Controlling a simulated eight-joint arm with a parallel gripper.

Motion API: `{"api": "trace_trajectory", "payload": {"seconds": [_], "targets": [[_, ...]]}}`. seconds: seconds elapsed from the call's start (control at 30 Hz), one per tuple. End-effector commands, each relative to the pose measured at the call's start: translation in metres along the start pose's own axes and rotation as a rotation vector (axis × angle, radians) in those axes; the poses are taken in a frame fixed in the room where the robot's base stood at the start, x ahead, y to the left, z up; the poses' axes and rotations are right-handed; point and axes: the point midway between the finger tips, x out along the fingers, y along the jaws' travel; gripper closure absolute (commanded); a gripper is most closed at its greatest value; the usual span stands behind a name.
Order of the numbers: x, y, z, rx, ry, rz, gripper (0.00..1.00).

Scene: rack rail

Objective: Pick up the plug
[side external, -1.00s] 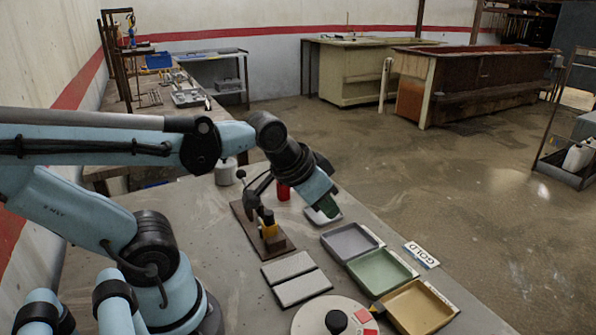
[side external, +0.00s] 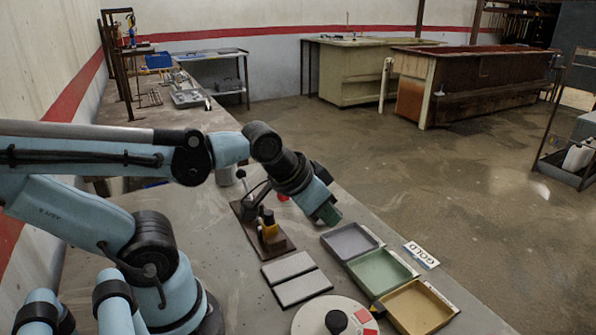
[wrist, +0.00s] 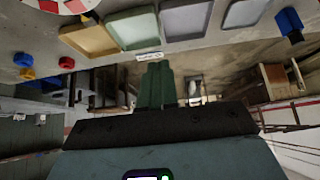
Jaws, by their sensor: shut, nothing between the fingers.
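My gripper (side external: 329,214) hangs above the bench, over the area near the grey tray and the clamp fixture. In the wrist view its green fingers (wrist: 155,85) are together with nothing between them. I cannot tell for sure which thing is the plug. Small red (wrist: 66,62), yellow (wrist: 24,59) and blue (wrist: 28,73) round pieces show at the left of the wrist view, apart from the fingers. In the side view a red piece (side external: 283,197) is mostly hidden behind my arm.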

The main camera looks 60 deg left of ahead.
Motion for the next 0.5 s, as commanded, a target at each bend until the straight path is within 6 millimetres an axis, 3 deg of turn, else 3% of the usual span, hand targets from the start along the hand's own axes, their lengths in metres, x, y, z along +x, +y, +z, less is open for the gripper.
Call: {"api": "trace_trajectory", "payload": {"seconds": [0.07,0.4,0.5], "targets": [[0.0000,0.0000,0.0000,0.000,0.000,0.000,1.00],[0.0000,0.0000,0.0000,0.000,0.000,0.000,0.49],[0.0000,0.0000,0.0000,0.000,0.000,0.000,0.47]]}}
